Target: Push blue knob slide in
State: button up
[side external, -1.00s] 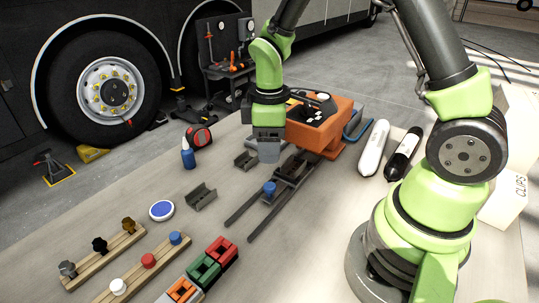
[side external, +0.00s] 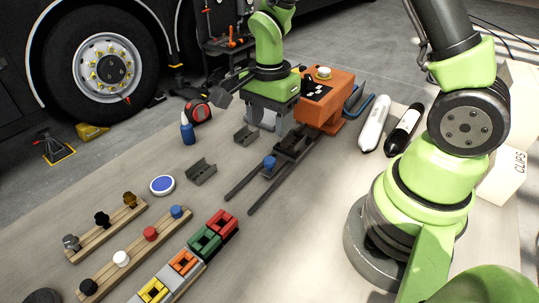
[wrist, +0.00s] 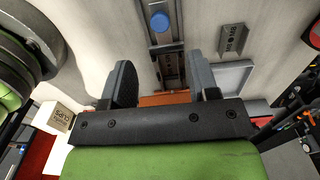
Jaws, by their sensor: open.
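The blue knob (side external: 269,162) stands upright on the dark slide, which lies between two long dark rails (side external: 240,182) running out from the orange box (side external: 333,85). The blue knob also shows at the top of the wrist view (wrist: 159,21). My gripper (side external: 266,122) is open, its two grey fingers apart and pointing down beside the box, on the box side of the knob. In the wrist view my gripper (wrist: 162,75) has the slide channel between its fingers and nothing held. The knob is clear of both fingers. The box end of the rails is partly hidden.
A blue-topped disc (side external: 162,185), wooden racks of knobs (side external: 135,254) and coloured blocks (side external: 205,242) stand nearer. White and black cylinders (side external: 374,124) lie right of the box.

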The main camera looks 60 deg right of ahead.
aim_at(270, 159)
notch_tip(270, 159, down, 9)
jog(key=shift+f, duration=0.15)
dwell(0.4)
